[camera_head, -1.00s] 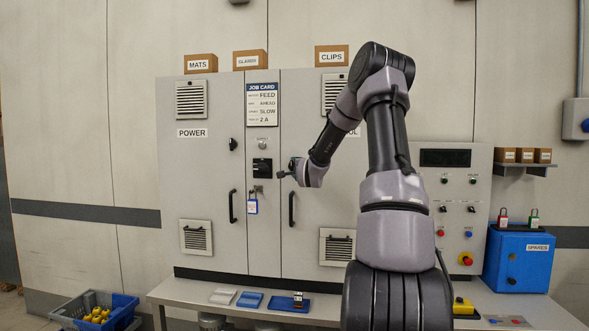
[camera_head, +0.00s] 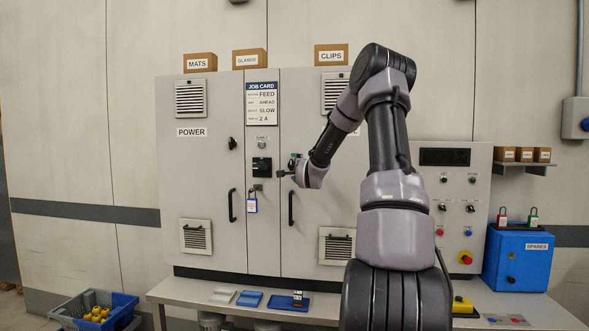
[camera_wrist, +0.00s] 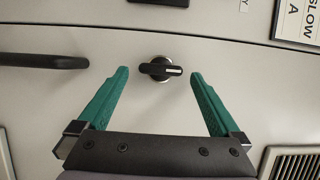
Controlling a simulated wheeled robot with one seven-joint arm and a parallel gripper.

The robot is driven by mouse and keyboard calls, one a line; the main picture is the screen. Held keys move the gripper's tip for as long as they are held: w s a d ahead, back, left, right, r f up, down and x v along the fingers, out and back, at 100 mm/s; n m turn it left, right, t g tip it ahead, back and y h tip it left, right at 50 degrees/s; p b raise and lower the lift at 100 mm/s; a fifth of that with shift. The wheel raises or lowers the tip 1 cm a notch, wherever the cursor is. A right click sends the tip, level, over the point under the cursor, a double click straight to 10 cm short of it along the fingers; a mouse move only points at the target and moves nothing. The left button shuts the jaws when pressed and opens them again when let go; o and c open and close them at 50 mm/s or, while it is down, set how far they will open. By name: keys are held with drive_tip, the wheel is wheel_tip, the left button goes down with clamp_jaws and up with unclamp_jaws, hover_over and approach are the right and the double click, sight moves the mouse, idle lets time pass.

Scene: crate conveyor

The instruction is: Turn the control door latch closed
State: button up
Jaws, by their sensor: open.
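The control door latch (camera_wrist: 160,69) is a black lever on a round silver base. In the wrist view its lever lies roughly level across the picture, with a pale mark towards its right end. My gripper (camera_wrist: 159,74) is open, with one green finger on each side of the latch and a gap between each fingertip and the lever. In the head view my gripper (camera_head: 287,173) is at the control door, above its long black handle (camera_head: 291,208). That handle also shows at the left of the wrist view (camera_wrist: 42,60). My gripper and wrist partly cover the latch area in the head view.
The job card (camera_head: 262,104) is above. A bench (camera_head: 180,294) with small trays runs below. My forearm covers part of the control door.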

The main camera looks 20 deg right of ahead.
drive_tip(key=v, duration=1)
drive_tip(key=shift+s, duration=0.4)
drive_tip(key=s+a+r+n+g+y, duration=0.25)
drive_tip(key=s+a+n+g, duration=0.25)
drive_tip(key=s+a+n, duration=0.55)
drive_tip(key=s+a+n+g+y, duration=0.1)
drive_tip(key=s+a, duration=0.4)
drive_tip(key=s, duration=0.8)
drive_tip(key=s+a+n+g+y, duration=0.2)
drive_tip(key=s+a+n+g, duration=0.2)
drive_tip(key=s, duration=0.9)
drive_tip(key=shift+s+a+r+n, duration=0.15)
drive_tip(key=shift+s+a+n, duration=0.15)
drive_tip(key=shift+a, duration=0.3)
